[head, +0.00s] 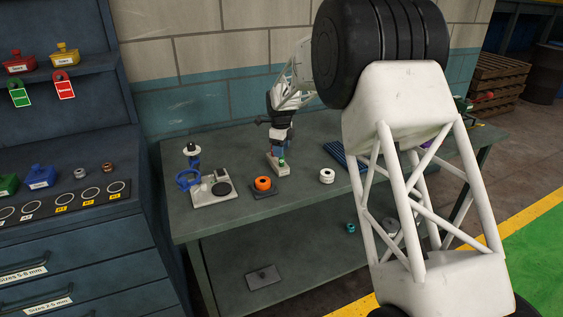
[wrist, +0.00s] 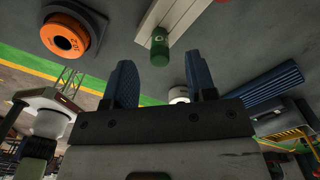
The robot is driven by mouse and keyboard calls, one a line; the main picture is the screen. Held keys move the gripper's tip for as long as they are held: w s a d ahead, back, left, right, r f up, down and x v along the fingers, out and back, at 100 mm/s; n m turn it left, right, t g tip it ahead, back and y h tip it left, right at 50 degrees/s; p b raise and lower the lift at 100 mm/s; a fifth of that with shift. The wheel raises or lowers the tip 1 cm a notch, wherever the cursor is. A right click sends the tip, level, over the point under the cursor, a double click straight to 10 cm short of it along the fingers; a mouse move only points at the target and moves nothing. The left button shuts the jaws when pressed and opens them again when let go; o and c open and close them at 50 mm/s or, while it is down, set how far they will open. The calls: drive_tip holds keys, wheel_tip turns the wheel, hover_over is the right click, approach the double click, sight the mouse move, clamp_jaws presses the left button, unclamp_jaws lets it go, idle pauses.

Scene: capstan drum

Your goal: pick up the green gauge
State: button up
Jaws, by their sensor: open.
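The green gauge (wrist: 160,47) is a small green cylinder with a pale mark on its end. It is at the end of a pale grey block (wrist: 178,22) in the wrist view. In the head view, a bit of its green (head: 282,161) shows on the block (head: 279,169) on the bench, mostly hidden by my gripper (head: 280,153). In the wrist view, my gripper (wrist: 160,80) has its two blue fingers apart, with nothing held. The gauge appears just beyond the fingertips, about midway between them. I cannot tell whether a finger touches it.
An orange ring (head: 263,183) on a dark base sits left of the block. A white ring (head: 327,176) stands to the right, near a blue ribbed mat (head: 342,152). A pale device (head: 211,195) with a blue ring is at left. The bench (head: 300,205) is bare in front.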

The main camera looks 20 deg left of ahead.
sight(282, 165)
drive_tip(key=shift+d+f, duration=0.15)
drive_tip(key=shift+f, duration=2.4)
drive_tip(key=shift+c, duration=0.3)
clamp_jaws()
